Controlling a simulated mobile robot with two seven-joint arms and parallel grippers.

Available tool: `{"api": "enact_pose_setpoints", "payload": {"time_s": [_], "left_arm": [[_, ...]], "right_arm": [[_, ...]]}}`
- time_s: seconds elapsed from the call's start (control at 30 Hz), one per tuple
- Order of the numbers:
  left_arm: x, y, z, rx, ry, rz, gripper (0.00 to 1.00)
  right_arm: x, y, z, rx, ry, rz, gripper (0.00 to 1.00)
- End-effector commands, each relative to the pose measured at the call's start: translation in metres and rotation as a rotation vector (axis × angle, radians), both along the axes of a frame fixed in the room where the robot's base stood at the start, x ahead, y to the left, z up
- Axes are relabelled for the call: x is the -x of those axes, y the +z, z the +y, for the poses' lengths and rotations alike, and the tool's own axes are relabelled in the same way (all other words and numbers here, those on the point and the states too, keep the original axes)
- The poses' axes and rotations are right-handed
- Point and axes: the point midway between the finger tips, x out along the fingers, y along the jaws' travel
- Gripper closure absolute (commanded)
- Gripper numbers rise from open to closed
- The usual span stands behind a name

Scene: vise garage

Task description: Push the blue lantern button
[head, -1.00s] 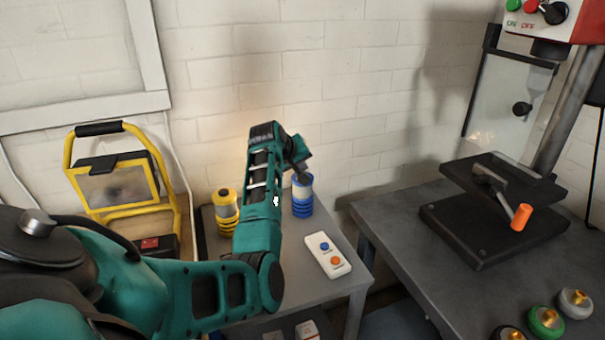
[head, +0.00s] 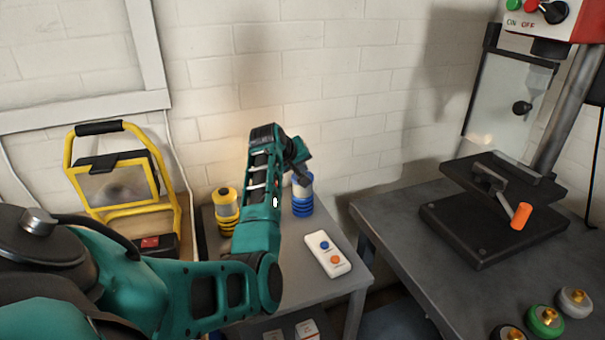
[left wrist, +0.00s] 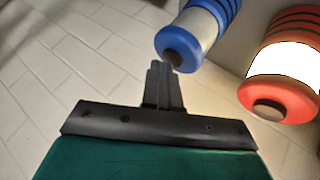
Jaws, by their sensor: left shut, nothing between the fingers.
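The blue lantern (head: 302,204) stands upright on the small grey table, with blue bands and a pale middle. In the left wrist view the blue lantern (left wrist: 183,46) shows its blue cap and a dark round button (left wrist: 173,59). My left gripper (head: 303,178) is above it in the head view. In the left wrist view the left gripper (left wrist: 164,68) is shut and empty, its fingertips right at the button; I cannot tell whether they touch. The pale middle of the blue lantern does not look clearly lit. My right gripper is not in view.
A glowing red lantern (left wrist: 275,98) stands close beside the blue one. A yellow lantern (head: 226,208) is to the left on the table. A white two-button box (head: 328,254) lies in front. A yellow work light (head: 118,190) and a press (head: 500,200) flank the table; a brick wall is behind.

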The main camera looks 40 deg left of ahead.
Motion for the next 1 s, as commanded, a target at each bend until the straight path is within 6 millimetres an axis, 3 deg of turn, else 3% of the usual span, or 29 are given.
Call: {"api": "enact_pose_setpoints", "payload": {"time_s": [0.47,1.0], "left_arm": [[0.000,-0.004,0.000,0.001,-0.001,0.003,1.00],[0.000,0.014,0.000,0.000,-0.001,0.002,1.00]], "right_arm": [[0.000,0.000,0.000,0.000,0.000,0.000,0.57],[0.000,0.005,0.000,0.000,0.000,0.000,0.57]]}}
